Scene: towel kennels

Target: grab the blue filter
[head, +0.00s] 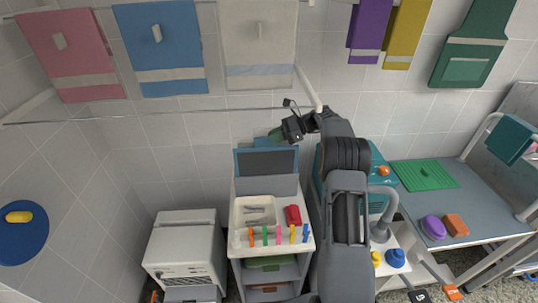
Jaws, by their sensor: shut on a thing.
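The blue filter (240,165) is a flat panel with a blue rim and a dark grey middle. It appears upright above the grey back of the white-topped cart, with a blue tab along its top edge. My gripper (278,135) is at that tab, at the filter's upper right, and is shut on it. The fingertips are small and dark here, so the exact contact is hard to see. Whether the filter's lower edge touches the cart is unclear.
The cart top (238,218) holds a red block (293,215) and several coloured pegs. A white machine (187,250) stands left. A grey table (415,200) with a green mat (424,174) is right. Towels, including a blue one (160,45), hang above a thin rail.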

